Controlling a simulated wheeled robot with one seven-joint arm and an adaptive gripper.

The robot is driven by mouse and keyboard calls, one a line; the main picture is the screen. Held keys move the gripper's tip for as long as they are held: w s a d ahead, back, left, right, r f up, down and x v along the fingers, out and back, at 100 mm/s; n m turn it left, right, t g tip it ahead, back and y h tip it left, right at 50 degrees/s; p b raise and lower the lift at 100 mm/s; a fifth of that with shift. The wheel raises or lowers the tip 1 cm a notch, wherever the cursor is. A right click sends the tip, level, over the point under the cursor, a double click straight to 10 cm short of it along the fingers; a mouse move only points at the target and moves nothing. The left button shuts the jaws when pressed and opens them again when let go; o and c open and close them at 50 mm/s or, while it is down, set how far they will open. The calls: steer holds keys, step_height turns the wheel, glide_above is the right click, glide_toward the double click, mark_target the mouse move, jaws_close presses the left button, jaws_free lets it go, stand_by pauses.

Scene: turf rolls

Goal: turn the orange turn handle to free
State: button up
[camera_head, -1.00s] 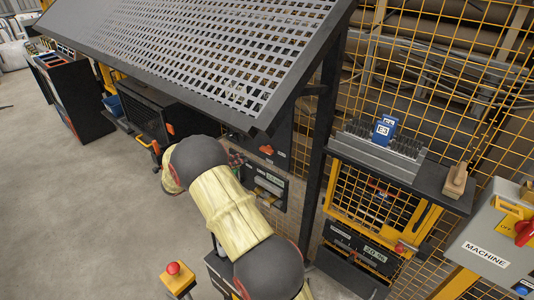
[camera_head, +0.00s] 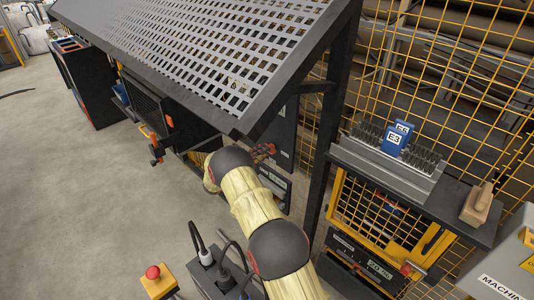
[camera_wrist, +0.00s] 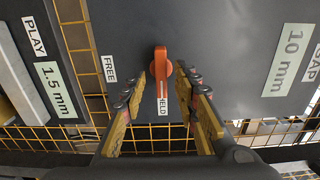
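The orange turn handle (camera_wrist: 161,65) sits on a dark panel (camera_wrist: 215,35) in the wrist view. Its grip points down the picture, towards the HELD label (camera_wrist: 162,106). The FREE label (camera_wrist: 109,68) is to its left. My gripper (camera_wrist: 158,86) is open, with one finger on each side of the handle. Gaps show between the handle and both fingers, so it is not clamped. In the head view my gripper (camera_head: 262,152) is at the panel under the perforated canopy, and I cannot make out the handle apart from it.
The perforated canopy (camera_head: 235,70) overhangs my arm, and a dark post (camera_head: 325,150) stands to its right. A PLAY 1.5 mm label (camera_wrist: 55,90) and a 10 mm label (camera_wrist: 287,60) flank the handle. A yellow box with a red button (camera_head: 158,280) stands at front left.

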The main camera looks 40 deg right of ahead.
steer(key=shift+w+d, duration=0.1)
steer(key=shift+d, duration=1.2)
steer(key=shift+r, duration=0.1)
steer(key=shift+c, duration=1)
jaws_close()
